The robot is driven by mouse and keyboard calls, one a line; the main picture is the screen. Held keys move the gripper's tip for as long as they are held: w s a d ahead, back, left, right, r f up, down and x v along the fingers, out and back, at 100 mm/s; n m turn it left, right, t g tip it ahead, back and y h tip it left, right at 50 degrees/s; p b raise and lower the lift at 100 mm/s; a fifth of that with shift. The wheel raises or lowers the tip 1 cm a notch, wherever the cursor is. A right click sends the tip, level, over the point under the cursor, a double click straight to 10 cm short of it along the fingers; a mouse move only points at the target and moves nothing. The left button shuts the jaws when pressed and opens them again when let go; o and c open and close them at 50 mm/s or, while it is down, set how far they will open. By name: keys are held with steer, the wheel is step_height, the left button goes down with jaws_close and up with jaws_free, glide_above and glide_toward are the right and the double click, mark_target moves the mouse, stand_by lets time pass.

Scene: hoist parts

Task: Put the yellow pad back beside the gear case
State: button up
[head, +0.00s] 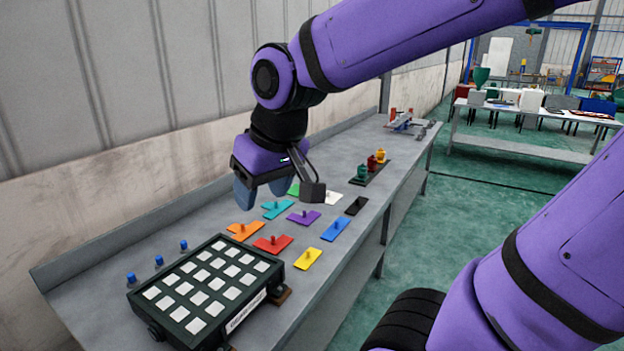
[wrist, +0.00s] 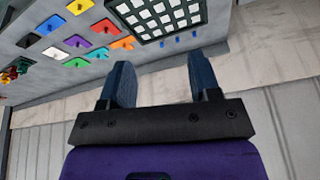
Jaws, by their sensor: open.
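The yellow pad (head: 307,259) is a small flat rectangle with a knob. It lies on the grey bench right of the dark green case with white square tiles (head: 205,287), which I take for the gear case; a small gap separates them. In the wrist view the yellow pad (wrist: 79,7) is at the top, left of the case (wrist: 155,17). My gripper (head: 262,190) has blue fingers, is open and empty, and hangs above the far side of the bench. In the wrist view its fingers (wrist: 157,80) are spread with nothing between them.
Near the yellow pad lie a red pad (head: 272,245), a blue pad (head: 335,229), a purple pad (head: 304,217) and an orange pad (head: 244,230). Blue pegs (head: 158,261) stand behind the case. A rack with coloured knobs (head: 369,172) stands farther along. A wall borders the bench.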

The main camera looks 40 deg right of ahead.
steer(key=s+d+r+t, duration=0.1)
steer(key=s+d+r, duration=0.1)
steer(key=s, duration=0.5)
steer(key=shift+s+d+r+m+h, duration=0.2)
steer(key=shift+d+r+m+h, duration=0.2)
steer(key=shift+d, duration=0.35)
